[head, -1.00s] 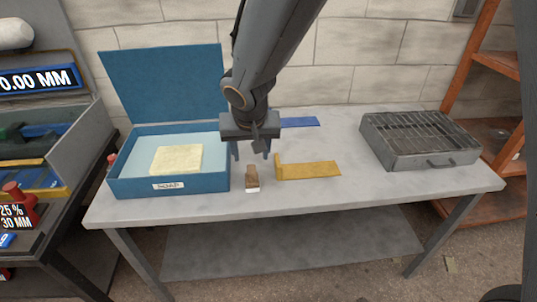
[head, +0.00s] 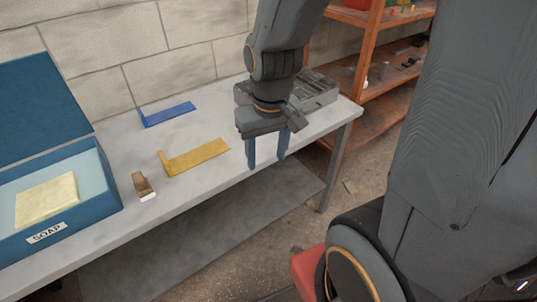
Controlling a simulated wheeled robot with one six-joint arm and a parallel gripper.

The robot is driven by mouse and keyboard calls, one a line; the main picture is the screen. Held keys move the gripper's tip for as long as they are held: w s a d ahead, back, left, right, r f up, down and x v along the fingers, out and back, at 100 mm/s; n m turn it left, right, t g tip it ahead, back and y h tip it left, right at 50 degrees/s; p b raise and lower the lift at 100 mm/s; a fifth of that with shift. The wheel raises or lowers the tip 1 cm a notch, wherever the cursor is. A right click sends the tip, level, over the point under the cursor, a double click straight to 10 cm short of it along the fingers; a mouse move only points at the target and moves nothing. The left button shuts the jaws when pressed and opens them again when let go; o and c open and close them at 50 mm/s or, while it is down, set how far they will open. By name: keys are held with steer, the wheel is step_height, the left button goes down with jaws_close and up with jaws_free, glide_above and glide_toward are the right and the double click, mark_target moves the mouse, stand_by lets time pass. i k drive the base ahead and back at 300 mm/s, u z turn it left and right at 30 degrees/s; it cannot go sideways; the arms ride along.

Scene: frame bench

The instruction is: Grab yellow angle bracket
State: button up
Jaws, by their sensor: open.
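The yellow angle bracket (head: 198,157) lies flat on the grey bench, with a short upturned leg at its left end. My gripper (head: 267,163) points down with its two blue-grey fingers apart and empty. In the picture it is to the right of the yellow bracket, by the bench's front edge, and does not touch the bracket. A blue angle bracket (head: 167,114) lies behind the yellow one, nearer the wall.
A blue box labelled SOAP (head: 100,215) with a raised lid stands left, holding a pale yellow block (head: 47,199). A small brown and white object (head: 143,186) lies beside it. A grey grill-topped tray (head: 318,90) is partly behind my arm. Orange shelves (head: 345,17) stand at the back right.

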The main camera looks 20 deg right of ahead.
mark_target(173, 167)
steer(key=z, duration=0.05)
steer(key=k, duration=0.5)
steer(key=u, duration=1.25)
steer(key=i, duration=0.6)
steer(key=z, duration=0.75)
